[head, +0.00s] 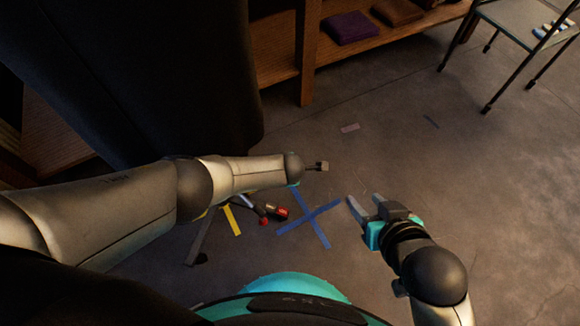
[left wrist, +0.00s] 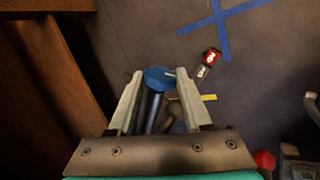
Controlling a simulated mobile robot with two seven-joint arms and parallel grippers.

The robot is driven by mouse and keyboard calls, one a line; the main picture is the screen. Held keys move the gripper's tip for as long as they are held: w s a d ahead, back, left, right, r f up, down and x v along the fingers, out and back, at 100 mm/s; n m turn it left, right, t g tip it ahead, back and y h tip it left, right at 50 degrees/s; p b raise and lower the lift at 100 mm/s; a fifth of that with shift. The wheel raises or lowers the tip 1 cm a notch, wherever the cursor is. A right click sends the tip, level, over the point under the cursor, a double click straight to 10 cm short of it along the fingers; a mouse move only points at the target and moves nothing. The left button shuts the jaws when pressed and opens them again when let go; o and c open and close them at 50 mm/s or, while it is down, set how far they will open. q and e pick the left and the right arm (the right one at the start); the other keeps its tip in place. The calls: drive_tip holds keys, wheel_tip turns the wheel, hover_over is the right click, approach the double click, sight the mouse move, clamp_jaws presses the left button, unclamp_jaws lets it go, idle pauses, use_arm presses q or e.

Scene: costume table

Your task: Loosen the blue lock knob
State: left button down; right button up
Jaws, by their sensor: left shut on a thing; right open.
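The blue lock knob (left wrist: 160,79) sits at the top of a dark post in the left wrist view. My left gripper (left wrist: 157,88) has its two pale fingers on either side of the knob and is shut on it. In the head view the knob is hidden, and my left forearm covers most of that gripper. My right gripper (head: 364,199) is open and empty, above the floor to the right of the blue tape cross.
A blue tape cross (head: 310,225) and a yellow tape strip (head: 232,220) mark the floor. A red-ended object (head: 280,212) shows beside my left arm. A dark curtain (head: 150,70) hangs at left. Wooden shelves hold a purple folded cloth (head: 350,28).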

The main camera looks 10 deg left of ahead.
use_arm(q)
drive_tip(key=shift+a, duration=0.1)
use_arm(e)
drive_tip(key=shift+s+d+g, duration=0.2)
drive_tip(key=shift+d+g, duration=0.1)
use_arm(q)
drive_tip(key=shift+c, duration=1.8)
unclamp_jaws()
use_arm(e)
drive_tip(key=shift+d, duration=0.1)
